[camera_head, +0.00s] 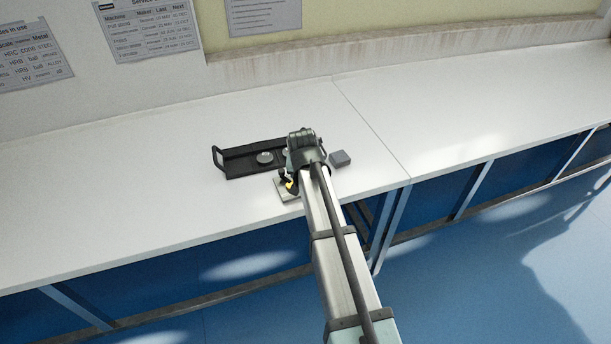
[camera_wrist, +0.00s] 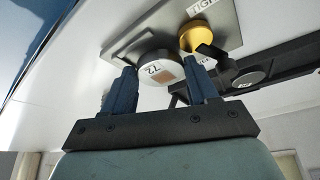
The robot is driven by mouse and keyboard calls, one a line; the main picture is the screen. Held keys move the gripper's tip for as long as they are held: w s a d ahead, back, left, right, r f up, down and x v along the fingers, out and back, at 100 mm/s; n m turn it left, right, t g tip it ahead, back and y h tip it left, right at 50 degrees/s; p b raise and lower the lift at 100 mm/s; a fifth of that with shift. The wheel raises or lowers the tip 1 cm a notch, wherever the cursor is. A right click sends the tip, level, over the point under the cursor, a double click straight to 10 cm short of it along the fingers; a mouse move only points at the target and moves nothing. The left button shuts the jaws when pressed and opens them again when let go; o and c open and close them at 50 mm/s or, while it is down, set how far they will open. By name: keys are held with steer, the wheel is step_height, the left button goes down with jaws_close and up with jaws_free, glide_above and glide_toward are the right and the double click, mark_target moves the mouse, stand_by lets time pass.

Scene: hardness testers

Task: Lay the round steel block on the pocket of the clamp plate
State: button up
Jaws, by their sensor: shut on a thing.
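The round steel block (camera_wrist: 156,66) has a pale face with "72" and a small brown square on it. My gripper (camera_wrist: 162,74) is shut on it, with one blue finger at each side. The clamp plate (camera_wrist: 228,16) is a grey plate with a yellow knob (camera_wrist: 202,37) and a partly visible label. In the head view the clamp plate (camera_head: 286,193) lies near the bench's front edge, and my arm hides the gripper and the held block.
A black tray (camera_head: 235,168) with end handles lies behind the plate, with round discs in it; one disc (camera_wrist: 249,78) shows in the wrist view. The white bench is clear on both sides.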

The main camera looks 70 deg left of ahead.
steer(key=shift+d+f, duration=0.25)
steer(key=shift+f, duration=0.7)
steer(key=o, duration=1.1)
steer(key=shift+s+a, duration=0.1)
steer(key=shift+a, duration=0.05)
steer(key=shift+r, duration=0.5)
steer(key=v, duration=1.2)
steer(key=shift+a+r, duration=0.1)
steer(key=shift+a, duration=0.05)
